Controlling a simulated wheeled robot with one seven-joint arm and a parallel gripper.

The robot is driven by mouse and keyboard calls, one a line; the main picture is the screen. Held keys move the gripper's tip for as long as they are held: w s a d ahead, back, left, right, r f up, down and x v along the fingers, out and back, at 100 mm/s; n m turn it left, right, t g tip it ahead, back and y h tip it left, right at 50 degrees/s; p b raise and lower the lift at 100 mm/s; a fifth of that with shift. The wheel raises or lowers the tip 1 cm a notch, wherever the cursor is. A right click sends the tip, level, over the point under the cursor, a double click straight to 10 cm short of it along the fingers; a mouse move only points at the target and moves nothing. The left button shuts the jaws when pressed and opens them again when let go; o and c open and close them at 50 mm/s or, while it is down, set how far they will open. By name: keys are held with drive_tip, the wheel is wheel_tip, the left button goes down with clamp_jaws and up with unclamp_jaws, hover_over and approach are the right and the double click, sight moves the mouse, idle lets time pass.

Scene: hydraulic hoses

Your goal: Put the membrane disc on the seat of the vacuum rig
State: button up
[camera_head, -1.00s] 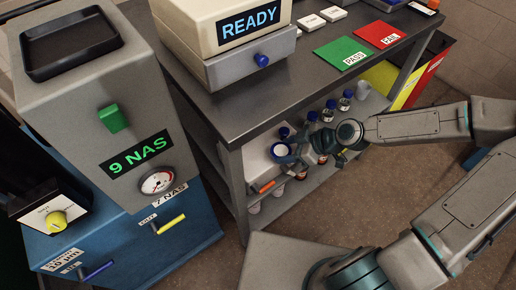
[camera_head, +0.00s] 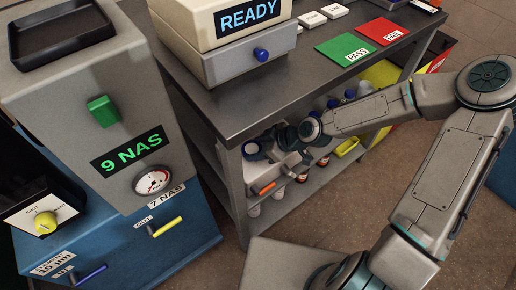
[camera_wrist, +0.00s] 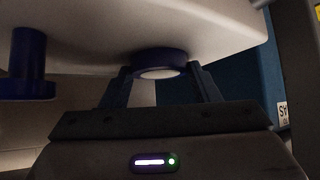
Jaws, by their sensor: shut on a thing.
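The membrane disc (camera_head: 251,149) shows in the head view as a pale round face in a blue ring. My gripper (camera_head: 268,145) is shut on it, left of the wrist. In the wrist view the blue-ringed disc (camera_wrist: 160,66) sits between the two fingertips of my gripper (camera_wrist: 163,80). A pale box, apparently the vacuum rig (camera_head: 287,160), stands on the shelf under the bench; its body (camera_wrist: 100,40) fills the upper wrist view, close to the disc. I cannot tell whether they touch. A blue flanged post (camera_wrist: 30,65) is on it. The seat cannot be made out.
The bench top (camera_head: 290,80) overhangs the shelf, and a bench leg (camera_head: 236,190) stands close left. The blue cabinet (camera_head: 160,240) is further left. Several bottles (camera_head: 325,160) stand on the shelf, partly behind my arm. A yellow bin (camera_head: 380,75) is at the right.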

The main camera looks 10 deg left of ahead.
drive_tip(key=shift+f, duration=0.1)
drive_tip(key=o, duration=1)
drive_tip(key=shift+o, duration=0.2)
drive_tip(key=p+v, duration=0.4)
drive_tip(key=v, duration=0.8)
drive_tip(key=s+d+f+m+g+h, duration=0.1)
drive_tip(key=s+d+m+h, duration=0.25)
drive_tip(key=d, duration=0.25)
drive_tip(key=s+d+f+m+g+h, duration=0.1)
drive_tip(key=s+d+m+h, duration=0.1)
drive_tip(key=d+h, duration=0.35)
drive_tip(key=s+d+r+m+t, duration=0.1)
drive_tip(key=s+d+r+m, duration=0.2)
drive_tip(key=r+m, duration=0.2)
drive_tip(key=s+d+r+m+t, duration=0.1)
drive_tip(key=r+m, duration=0.5)
drive_tip(key=r, duration=0.6)
drive_tip(key=s+d, duration=0.1)
drive_tip(key=s, duration=0.1)
drive_tip(key=shift+s+d+r, duration=0.3)
drive_tip(key=shift+d, duration=0.1)
